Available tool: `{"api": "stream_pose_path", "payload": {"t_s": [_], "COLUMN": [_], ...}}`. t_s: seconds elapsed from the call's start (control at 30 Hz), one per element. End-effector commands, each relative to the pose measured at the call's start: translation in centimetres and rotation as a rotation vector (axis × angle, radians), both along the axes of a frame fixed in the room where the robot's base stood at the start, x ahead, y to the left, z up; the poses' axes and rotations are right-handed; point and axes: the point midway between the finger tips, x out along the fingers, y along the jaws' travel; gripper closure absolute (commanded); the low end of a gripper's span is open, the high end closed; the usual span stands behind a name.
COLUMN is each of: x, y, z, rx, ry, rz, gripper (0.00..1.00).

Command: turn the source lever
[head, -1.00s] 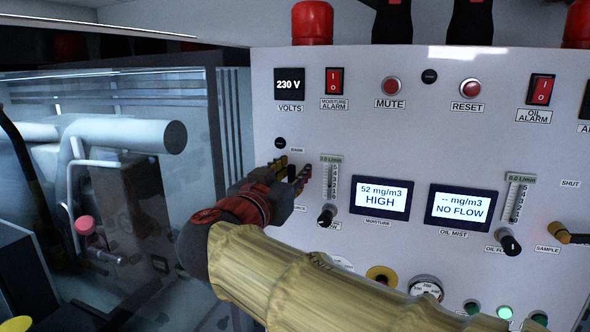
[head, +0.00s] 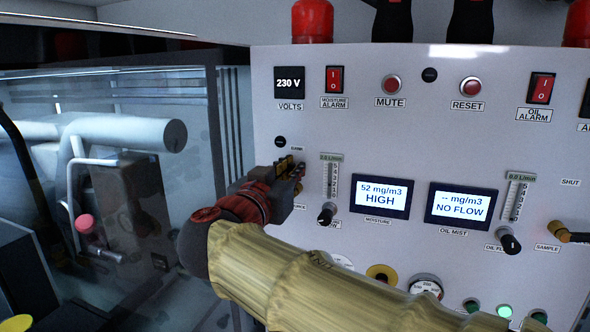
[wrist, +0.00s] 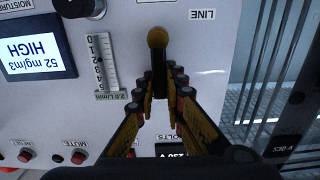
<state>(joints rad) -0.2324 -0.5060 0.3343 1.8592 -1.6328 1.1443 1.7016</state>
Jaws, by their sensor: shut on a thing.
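The source lever shows in the wrist view as a dark shaft with a yellow-brown rounded end (wrist: 157,38), standing out from the white panel (wrist: 190,90). My gripper (wrist: 160,76) is shut on the lever's dark shaft, with the rounded end showing beyond the fingertips. A "LINE" label is on the panel beside that end. In the head view my gripper (head: 291,167) is at the panel's left part, left of the moisture flow gauge (head: 330,180). There the fingers and wrist hide most of the lever and part of its labels.
The moisture display (head: 380,197) reads 52 mg/m3 HIGH; the oil mist display (head: 462,207) reads NO FLOW. A black knob (head: 327,214) sits below the gauge near my gripper. Red switches and buttons line the panel's upper part. Glass and pipes (head: 130,135) lie to the left.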

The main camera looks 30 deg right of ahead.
Motion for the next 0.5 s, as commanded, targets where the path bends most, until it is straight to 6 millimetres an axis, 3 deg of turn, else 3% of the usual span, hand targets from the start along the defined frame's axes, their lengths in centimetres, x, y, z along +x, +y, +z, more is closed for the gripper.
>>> {"api": "stream_pose_path", "payload": {"t_s": [0.5], "x": [0.66], "y": [0.54], "z": [-0.51], "rx": [-0.102], "ry": [0.131], "rz": [0.000], "gripper": [1.00]}}
